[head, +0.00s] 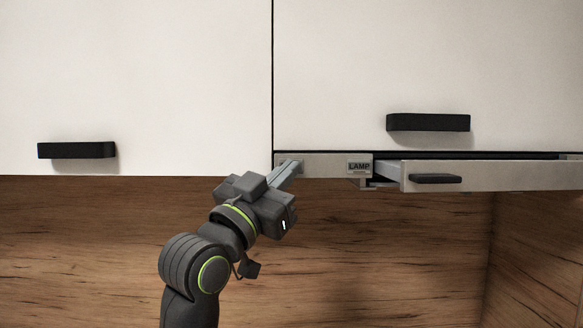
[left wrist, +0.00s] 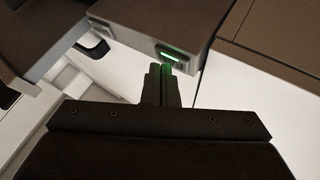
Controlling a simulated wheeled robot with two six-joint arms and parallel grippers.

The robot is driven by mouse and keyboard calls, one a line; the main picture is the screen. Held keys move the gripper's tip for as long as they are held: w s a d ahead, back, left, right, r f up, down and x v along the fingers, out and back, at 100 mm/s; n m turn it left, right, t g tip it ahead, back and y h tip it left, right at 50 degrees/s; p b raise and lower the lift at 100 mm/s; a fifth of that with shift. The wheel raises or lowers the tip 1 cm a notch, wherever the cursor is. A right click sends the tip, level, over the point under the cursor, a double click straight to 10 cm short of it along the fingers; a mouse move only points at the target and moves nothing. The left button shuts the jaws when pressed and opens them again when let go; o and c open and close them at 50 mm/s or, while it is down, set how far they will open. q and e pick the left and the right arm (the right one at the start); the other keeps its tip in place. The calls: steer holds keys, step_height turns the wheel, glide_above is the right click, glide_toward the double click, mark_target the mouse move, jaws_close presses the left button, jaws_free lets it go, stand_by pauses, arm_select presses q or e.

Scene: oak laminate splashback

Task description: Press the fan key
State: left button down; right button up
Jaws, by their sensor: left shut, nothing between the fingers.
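The hood's grey front strip (head: 322,165) runs under the right-hand cabinet. At its left end a small key (head: 281,160) is mostly hidden behind my left fingers, so I cannot read its label. In the left wrist view a key with a green glowing bar (left wrist: 172,57) sits in a dark frame on the strip. My left gripper (head: 294,165) is shut and empty, its fingertips at this key; the tips (left wrist: 160,68) also show green light in the left wrist view. I cannot tell whether they touch it. My right gripper is not in view.
A plate marked LAMP (head: 359,166) sits further right on the strip. Beside it a pull-out front (head: 500,175) with a dark handle (head: 436,179) stands forward. White cabinet doors (head: 130,70) are above. The wooden splashback (head: 390,250) below is clear.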

arm_select(q)
steer(key=shift+w, duration=0.15)
stand_by(0.4)
steer(key=shift+s, duration=0.65)
steer(key=s+b, duration=0.1)
steer(key=s, duration=0.5)
stand_by(0.4)
